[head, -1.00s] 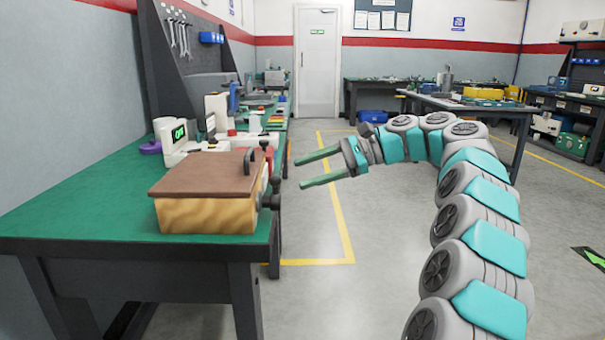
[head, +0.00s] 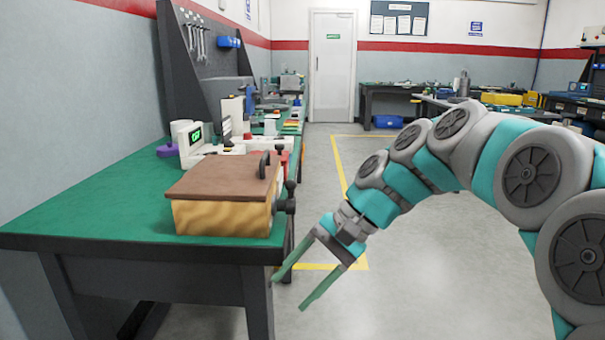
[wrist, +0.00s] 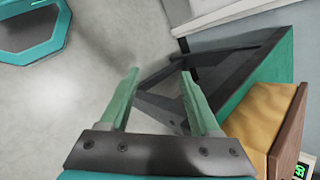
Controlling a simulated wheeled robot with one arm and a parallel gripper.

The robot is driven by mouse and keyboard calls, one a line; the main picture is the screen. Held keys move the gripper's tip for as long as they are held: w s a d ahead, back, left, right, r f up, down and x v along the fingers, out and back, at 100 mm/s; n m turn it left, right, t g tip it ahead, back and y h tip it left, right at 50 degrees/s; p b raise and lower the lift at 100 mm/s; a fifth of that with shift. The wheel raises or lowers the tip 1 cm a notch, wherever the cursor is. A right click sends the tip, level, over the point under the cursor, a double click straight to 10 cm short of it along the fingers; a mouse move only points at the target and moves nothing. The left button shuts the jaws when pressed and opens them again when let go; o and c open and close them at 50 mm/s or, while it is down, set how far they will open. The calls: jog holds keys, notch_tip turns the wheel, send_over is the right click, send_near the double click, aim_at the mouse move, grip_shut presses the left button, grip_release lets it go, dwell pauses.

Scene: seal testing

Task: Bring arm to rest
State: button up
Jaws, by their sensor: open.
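My gripper (head: 293,289) hangs at the end of my teal and grey arm, to the right of the green workbench (head: 80,215). Its two green fingers are apart with nothing between them, pointing down and to the left over the floor beside the bench leg. In the wrist view the open fingers (wrist: 158,80) show grey floor and the dark bench frame beyond them. A wooden box with a brown lid (head: 225,177) sits on the near end of the bench, left of my gripper. It also shows at the right of the wrist view (wrist: 262,115).
A white device with a green display (head: 192,140) and a purple item (head: 167,150) stand behind the box. Black knobs (head: 286,205) stick out from the box's right side. Another table (head: 435,105) is at the back right. The floor (head: 420,255) right of the bench is clear.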

jog(key=s+d+f+n+h, duration=0.1)
jog(key=s+d+f+h, duration=0.1)
jog(key=s+d+f, duration=0.3)
jog(key=s+d+f+n+h, duration=0.2)
jog(key=s+d+f, duration=0.3)
jog(key=s, duration=0.5)
jog(key=s+d+f+n+h, duration=0.2)
jog(key=s+d+f+h, duration=0.2)
jog(key=s, duration=0.4)
notch_tip(320, 180, down, 2)
jog(key=shift+d+f, duration=0.1)
jog(key=shift+d, duration=0.75)
jog(key=shift+s, duration=0.1)
